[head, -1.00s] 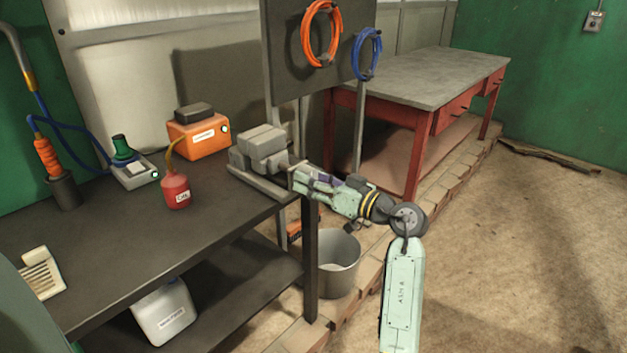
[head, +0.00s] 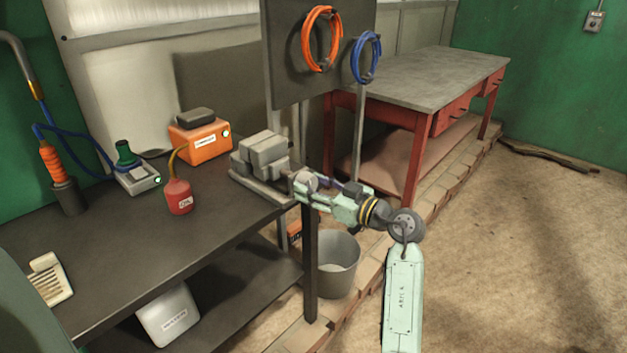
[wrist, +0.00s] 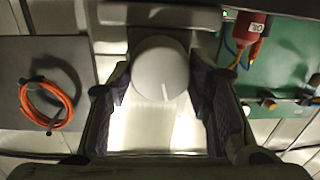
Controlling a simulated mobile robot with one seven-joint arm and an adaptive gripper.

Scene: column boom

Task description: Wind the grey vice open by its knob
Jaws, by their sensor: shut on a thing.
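The grey vice (head: 262,150) stands on the right end of the dark workbench, its screw side facing my arm. My gripper (head: 308,184) reaches it from the right, at the bench edge, with its fingers around the pale grey knob (head: 311,179). In the wrist view the round knob (wrist: 161,68) with a white line on its face sits between the two dark finger pads, and my gripper (wrist: 160,90) is shut on it. The line points down in that view. The gap between the vice jaws is hard to make out.
A red oil can (head: 179,196), an orange box (head: 201,140) and a soldering station (head: 137,178) stand left of the vice. A grey bucket (head: 337,265) is on the floor below my gripper. A hose board (head: 285,50) rises behind the vice.

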